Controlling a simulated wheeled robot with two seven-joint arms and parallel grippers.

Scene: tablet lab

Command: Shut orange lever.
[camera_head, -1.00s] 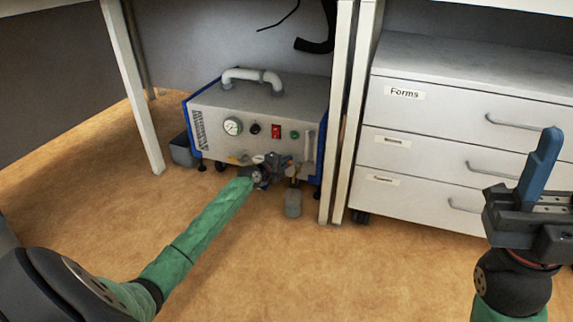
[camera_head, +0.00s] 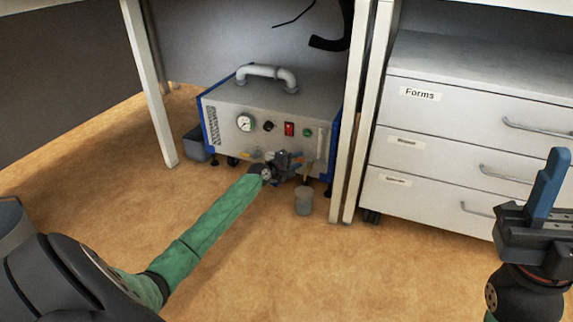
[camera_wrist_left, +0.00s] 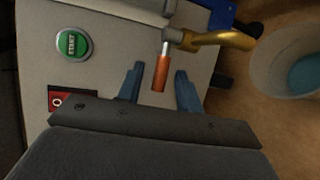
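The orange lever (camera_wrist_left: 161,72) shows in the left wrist view as a short orange grip on a bright metal stem. It lies between the two blue fingers of my left gripper (camera_wrist_left: 159,88). The gripper is open, with gaps on both sides of the lever. In the head view my left gripper (camera_head: 287,163) is at the lower front of the grey and blue machine (camera_head: 270,100), and the lever cannot be made out there. My right gripper (camera_head: 547,185) points up at the right edge, away from the machine. Its finger gap cannot be made out.
A green START button (camera_wrist_left: 72,43) and a red switch (camera_wrist_left: 60,98) are near the left fingers. A brass-coloured spout (camera_wrist_left: 215,40) is beside the lever, near a cup with blue contents (camera_wrist_left: 285,62). A table leg (camera_head: 354,120) and drawer cabinet (camera_head: 450,150) stand right of the machine.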

